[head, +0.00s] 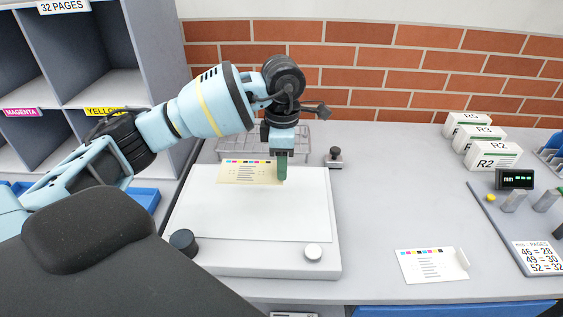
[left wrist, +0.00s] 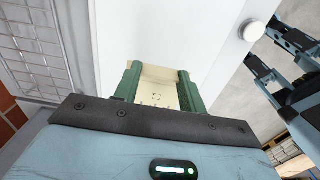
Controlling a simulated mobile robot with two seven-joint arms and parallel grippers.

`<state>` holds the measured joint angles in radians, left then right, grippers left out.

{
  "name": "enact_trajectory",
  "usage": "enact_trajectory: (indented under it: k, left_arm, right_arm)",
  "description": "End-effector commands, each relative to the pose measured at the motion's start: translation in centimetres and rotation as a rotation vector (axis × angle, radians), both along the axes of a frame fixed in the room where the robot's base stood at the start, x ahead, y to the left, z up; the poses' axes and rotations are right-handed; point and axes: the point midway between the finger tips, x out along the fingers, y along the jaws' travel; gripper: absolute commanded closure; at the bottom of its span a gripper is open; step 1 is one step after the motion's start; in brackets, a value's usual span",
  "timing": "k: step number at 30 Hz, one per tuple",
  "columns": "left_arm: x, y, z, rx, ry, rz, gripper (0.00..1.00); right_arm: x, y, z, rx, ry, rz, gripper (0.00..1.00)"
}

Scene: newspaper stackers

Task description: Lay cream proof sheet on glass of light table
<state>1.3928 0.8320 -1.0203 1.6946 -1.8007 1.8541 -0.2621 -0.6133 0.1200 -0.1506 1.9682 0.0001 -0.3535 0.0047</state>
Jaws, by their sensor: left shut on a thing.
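The cream proof sheet (head: 245,173), with coloured marks along its far edge, is over the back part of the light table (head: 334,225). The white glass (head: 250,215) in front of it is bare. My left gripper (head: 282,178) points down at the sheet's right end and is shut on it. In the left wrist view the cream sheet (left wrist: 157,84) shows between the green fingers of my left gripper (left wrist: 158,88). I cannot tell whether the sheet touches the glass. My right gripper is not in view.
A wire tray (head: 305,135) stands behind the light table. The table has a dark knob (head: 183,242) and a white knob (head: 313,252) at its front. Another printed sheet (head: 430,266) lies at right. R2 boxes (head: 492,156) stand at the back right.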

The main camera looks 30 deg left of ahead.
Motion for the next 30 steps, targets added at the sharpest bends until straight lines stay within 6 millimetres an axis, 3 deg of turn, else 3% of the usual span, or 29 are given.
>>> enact_trajectory:
  k: [12, 30]
  left_arm:
    - [0.0, 0.0, -0.1, 0.001, 0.001, 0.001, 0.81]
    - [0.0, 0.1, -5.6, 0.002, 0.007, 0.001, 0.81]
  right_arm:
    - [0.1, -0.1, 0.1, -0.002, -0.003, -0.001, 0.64]
    - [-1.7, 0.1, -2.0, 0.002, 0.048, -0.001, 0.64]
